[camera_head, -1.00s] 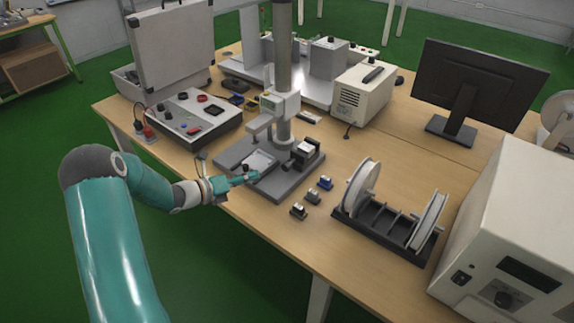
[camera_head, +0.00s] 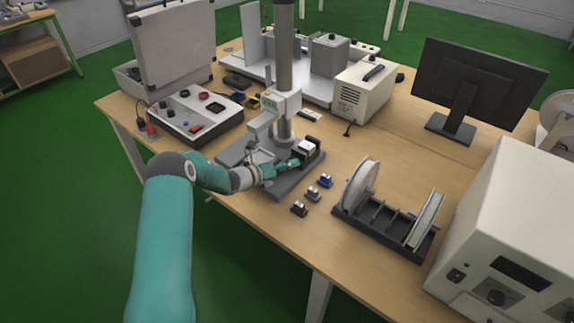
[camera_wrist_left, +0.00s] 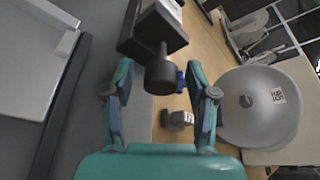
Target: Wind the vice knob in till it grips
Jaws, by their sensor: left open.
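The vice (camera_head: 314,158) is a dark block on the grey stand base, with a pale piece at its top. In the left wrist view the dark vice body (camera_wrist_left: 145,35) is at the top, and its black round knob (camera_wrist_left: 161,76) sticks out towards me. My left gripper (camera_head: 292,164) is at the near left side of the vice. In the wrist view its open fingertips (camera_wrist_left: 160,78) stand on both sides of the knob, with a gap on each side. In the head view the gripper hides the knob. My right gripper is not in view.
The stand's grey column (camera_head: 284,80) and head (camera_head: 280,103) rise behind the gripper. Small blocks (camera_head: 312,195) lie right of the base. A spool rack (camera_head: 385,228) stands further right. Some table front is clear.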

